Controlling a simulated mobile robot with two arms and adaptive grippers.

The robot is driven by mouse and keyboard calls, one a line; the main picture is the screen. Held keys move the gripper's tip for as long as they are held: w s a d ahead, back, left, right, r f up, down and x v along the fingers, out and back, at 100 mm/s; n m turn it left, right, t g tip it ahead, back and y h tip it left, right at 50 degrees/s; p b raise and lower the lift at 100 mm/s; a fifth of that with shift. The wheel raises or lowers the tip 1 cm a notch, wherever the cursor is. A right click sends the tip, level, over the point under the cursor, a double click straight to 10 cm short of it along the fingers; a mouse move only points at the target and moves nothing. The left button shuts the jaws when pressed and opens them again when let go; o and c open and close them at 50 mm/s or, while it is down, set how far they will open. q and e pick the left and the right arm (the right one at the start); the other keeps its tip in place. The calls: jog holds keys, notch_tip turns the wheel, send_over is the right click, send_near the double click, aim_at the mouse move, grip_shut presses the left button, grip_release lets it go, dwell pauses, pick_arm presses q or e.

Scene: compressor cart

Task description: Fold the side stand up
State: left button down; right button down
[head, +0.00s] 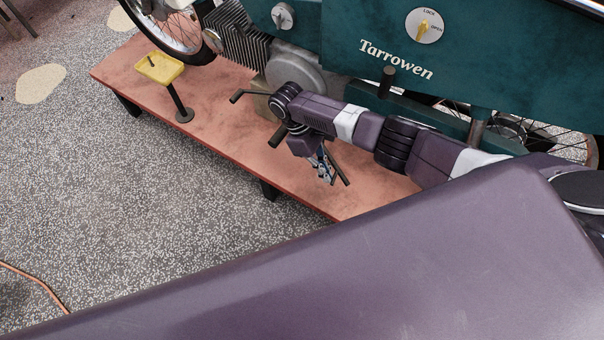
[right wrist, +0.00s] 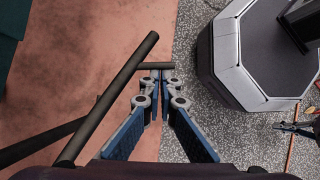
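The motorcycle (head: 400,60) is dark green with "Tarrowen" lettering and stands on a reddish platform. A dark rod, which looks like the side stand (head: 341,168), angles down beside my right gripper (head: 325,174). In the right wrist view the thick rod (right wrist: 112,92) runs diagonally left of the fingers, with a short crossbar (right wrist: 152,66) at the fingertips. My right gripper's fingertips (right wrist: 160,77) are together at that crossbar; I cannot tell whether they pinch it. What seems to be my left gripper (right wrist: 297,128) is small at the right edge, its opening unclear.
The reddish platform (head: 215,125) has an open front edge above speckled floor (head: 150,200). A yellow tray (head: 160,68) on a post stands at its left. A pedal (head: 250,95) and a foot peg (head: 279,134) stick out near my right wrist. An orange cable (head: 38,284) lies on the floor.

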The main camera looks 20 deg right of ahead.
jog(key=shift+d+r, duration=0.15)
jog(key=shift+d, duration=0.1)
jog(key=v, duration=1.2)
jog(key=shift+a, duration=0.25)
